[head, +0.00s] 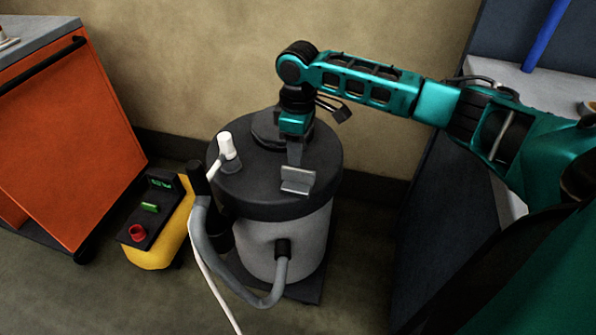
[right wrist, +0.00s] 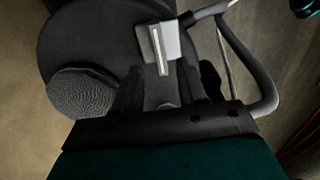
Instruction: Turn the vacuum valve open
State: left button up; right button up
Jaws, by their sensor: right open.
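The vacuum (head: 285,240) is a grey drum with a black lid (head: 245,185). A light grey metal piece with a raised bar (head: 297,180), which looks like the valve handle, sits at the lid's front. It also shows in the right wrist view (right wrist: 158,44), just beyond my dark fingers. My right gripper (head: 295,157) reaches down over the lid behind this piece. Its fingers (right wrist: 163,90) are apart with nothing held between them. I cannot tell whether they touch the piece. My left gripper is not in view.
A white fitting (head: 228,147) stands on the lid's left side. A grey hose (head: 228,285) loops in front of the drum. A yellow box with buttons (head: 150,255) and an orange cabinet (head: 65,150) are at the left. A wall is close behind.

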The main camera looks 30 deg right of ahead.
aim_at(298, 170)
notch_tip(298, 170, down, 8)
jog(key=shift+r+b, duration=0.25)
jog(key=shift+b, duration=0.6)
jog(key=shift+c, duration=0.3)
grip_shut()
